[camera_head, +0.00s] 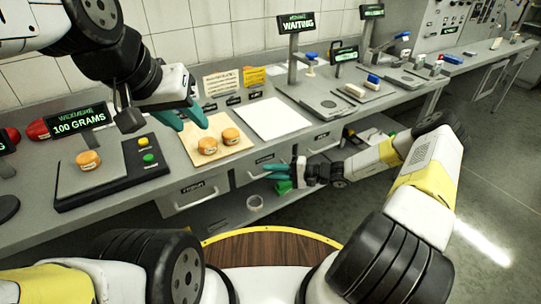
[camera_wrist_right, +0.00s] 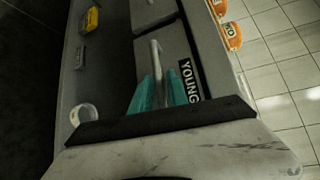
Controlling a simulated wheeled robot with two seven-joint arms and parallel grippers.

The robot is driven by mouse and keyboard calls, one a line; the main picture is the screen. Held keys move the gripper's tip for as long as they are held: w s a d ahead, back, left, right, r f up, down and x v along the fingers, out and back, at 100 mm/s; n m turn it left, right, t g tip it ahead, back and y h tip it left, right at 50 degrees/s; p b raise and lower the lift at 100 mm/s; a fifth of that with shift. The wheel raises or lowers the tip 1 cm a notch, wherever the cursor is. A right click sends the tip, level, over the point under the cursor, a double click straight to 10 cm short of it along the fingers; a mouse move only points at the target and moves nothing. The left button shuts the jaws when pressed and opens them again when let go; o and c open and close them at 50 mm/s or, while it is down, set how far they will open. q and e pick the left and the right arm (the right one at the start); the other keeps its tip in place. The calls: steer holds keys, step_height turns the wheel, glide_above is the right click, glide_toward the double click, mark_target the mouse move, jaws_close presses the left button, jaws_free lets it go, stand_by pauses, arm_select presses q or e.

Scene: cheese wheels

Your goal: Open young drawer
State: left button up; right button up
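The young drawer (camera_wrist_right: 187,75) is under the counter. Its black label reads YOUNG in the right wrist view, and its front looks flush with the counter. Its pale bar handle (camera_wrist_right: 154,50) runs between the teal fingers of my right gripper (camera_wrist_right: 160,90). The fingers are close together, one on each side of the bar; I cannot tell whether they press on it. In the head view my right gripper (camera_head: 273,172) is at the front of the middle drawer (camera_head: 250,172). My left gripper (camera_head: 187,117) is open and empty above the counter near a tan board.
A scale reading 100 GRAMS holds one small cheese wheel (camera_head: 88,160); two more lie on the tan board (camera_head: 212,134). Another drawer (camera_head: 196,193) is to the left. A white roll (camera_head: 254,202) sits on the shelf below. A white sheet (camera_head: 272,118) lies on the counter.

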jaws_close()
stand_by(1.4)
